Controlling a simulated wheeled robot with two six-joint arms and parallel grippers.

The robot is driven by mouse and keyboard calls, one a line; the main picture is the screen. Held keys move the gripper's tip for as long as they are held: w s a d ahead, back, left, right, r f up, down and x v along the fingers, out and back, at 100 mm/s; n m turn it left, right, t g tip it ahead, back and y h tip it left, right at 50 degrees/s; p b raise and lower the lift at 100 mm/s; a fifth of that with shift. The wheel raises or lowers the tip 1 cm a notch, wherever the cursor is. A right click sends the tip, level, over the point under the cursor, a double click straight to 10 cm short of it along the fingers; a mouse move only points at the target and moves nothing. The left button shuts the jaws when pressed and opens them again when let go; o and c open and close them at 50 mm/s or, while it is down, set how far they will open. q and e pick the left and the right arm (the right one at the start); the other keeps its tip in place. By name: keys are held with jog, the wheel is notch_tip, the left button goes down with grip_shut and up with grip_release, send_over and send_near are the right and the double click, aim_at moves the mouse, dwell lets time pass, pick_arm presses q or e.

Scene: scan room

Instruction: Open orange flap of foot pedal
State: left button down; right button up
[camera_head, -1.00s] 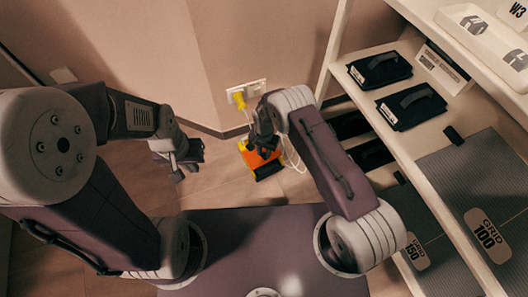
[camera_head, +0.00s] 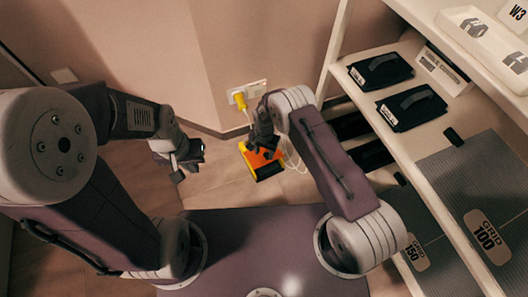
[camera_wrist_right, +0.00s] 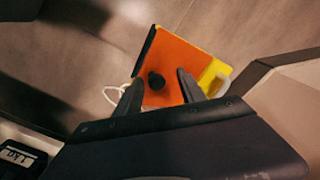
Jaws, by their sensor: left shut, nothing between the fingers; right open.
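The foot pedal (camera_head: 266,170) is on the floor near the wall corner, with yellow sides and a black edge. Its orange flap (camera_head: 254,158) is partly hidden by my right gripper (camera_head: 264,143) in the head view. In the right wrist view the orange flap (camera_wrist_right: 172,58) faces the camera, with a dark round knob (camera_wrist_right: 156,81) on it. My right gripper (camera_wrist_right: 158,84) is open, its fingertips on either side of the knob. I cannot tell whether they touch the flap, or how far it is raised. My left gripper (camera_head: 183,166) is shut and empty, left of the pedal.
A wall outlet (camera_head: 246,93) with a yellow plug (camera_head: 239,99) is behind the pedal, and a pale cable (camera_head: 292,156) runs beside it. A shelf unit (camera_head: 400,160) with black cases and grid plates fills the right side. Floor between my grippers is clear.

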notch_tip(320, 180, up, 9)
jog(key=p, duration=0.5)
jog(key=shift+f, duration=0.15)
